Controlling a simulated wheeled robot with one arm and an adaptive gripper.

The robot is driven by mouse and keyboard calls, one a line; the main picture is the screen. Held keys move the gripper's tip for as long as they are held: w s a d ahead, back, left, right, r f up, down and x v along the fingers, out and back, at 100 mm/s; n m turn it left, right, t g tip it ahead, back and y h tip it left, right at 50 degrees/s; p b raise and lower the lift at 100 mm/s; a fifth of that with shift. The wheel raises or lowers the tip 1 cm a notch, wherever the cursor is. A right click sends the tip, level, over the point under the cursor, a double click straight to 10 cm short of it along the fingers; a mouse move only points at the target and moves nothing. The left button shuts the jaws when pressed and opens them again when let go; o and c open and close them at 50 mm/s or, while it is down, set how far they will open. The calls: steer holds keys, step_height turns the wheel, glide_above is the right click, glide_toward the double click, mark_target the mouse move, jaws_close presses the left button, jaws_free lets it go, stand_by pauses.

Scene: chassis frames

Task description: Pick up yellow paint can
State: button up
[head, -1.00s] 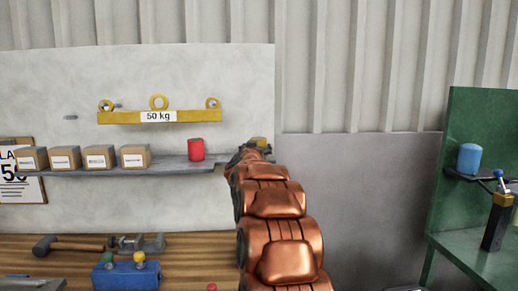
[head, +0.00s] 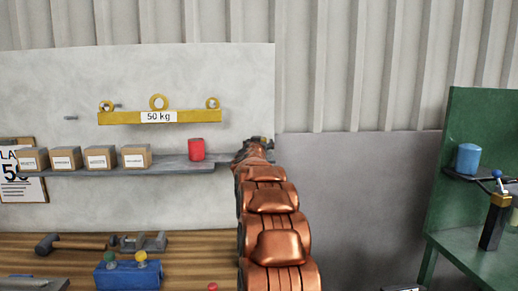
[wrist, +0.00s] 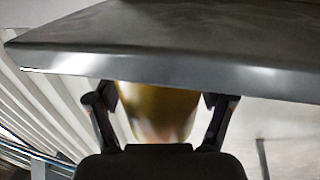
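The yellow paint can (wrist: 158,110) shows in the wrist view between the two fingers of my gripper (wrist: 160,100). One dark finger pad is at each side of it, very close. I cannot tell whether both pads press on it. The far end of the can meets the grey shelf edge in the picture, and the palm hides its near end. In the head view my gripper (head: 260,143) is at the right end of the wall shelf (head: 180,165), small and partly hidden by my arm. The can is not clearly visible there.
A red can (head: 196,149) stands on the shelf left of my gripper, with several cardboard boxes (head: 101,157) further left. A yellow 50 kg bar (head: 190,117) is above. A wooden bench (head: 205,250) holds tools below. A blue can (head: 468,158) is on the green stand at right.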

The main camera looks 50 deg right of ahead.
steer(key=c, duration=1.3)
steer(key=shift+o, duration=0.2)
steer(key=shift+r, duration=0.1)
